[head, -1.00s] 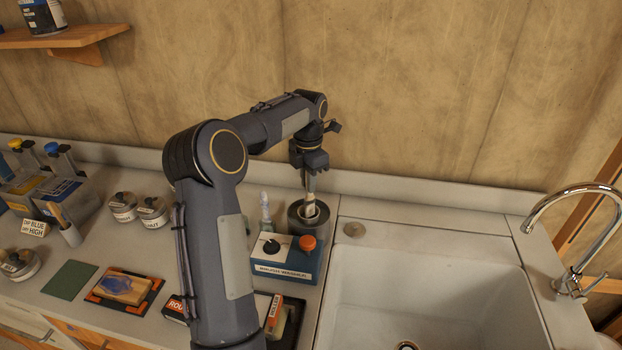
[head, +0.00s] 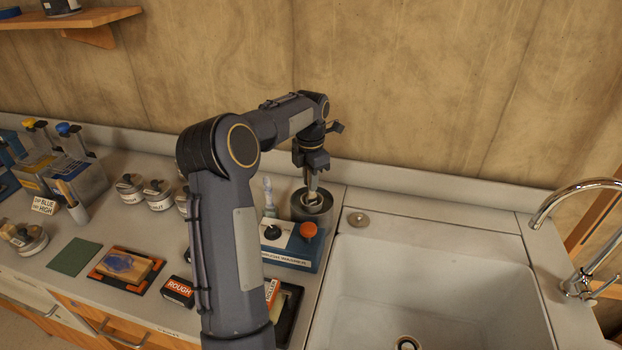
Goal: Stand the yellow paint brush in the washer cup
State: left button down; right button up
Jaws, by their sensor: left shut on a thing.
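The washer cup (head: 299,208) is a dark grey round cup with an open top, at the back of the brush washer (head: 289,248), a blue and white box with an orange knob. My left gripper (head: 313,168) is just above the cup, pointing down and shut on a slim upright brush (head: 313,184). The brush's lower end is inside the cup opening. Its upper part is hidden by the gripper, and its yellow colour is not clear here. I cannot tell whether it touches the cup bottom. My right gripper is out of view.
A white sink (head: 425,290) with a chrome tap (head: 585,230) lies to the right. A pale upright tool (head: 268,192) stands left of the cup. Several tins (head: 158,195), a green pad (head: 75,257) and dip holders (head: 85,175) stand further left. The wall is close behind.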

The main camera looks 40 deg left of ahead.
pick_arm(q)
jog(key=c, duration=1.3)
grip_release()
notch_tip(320, 180, up, 8)
jog(key=shift+f+b, duration=0.1)
jog(key=shift+b, duration=0.25)
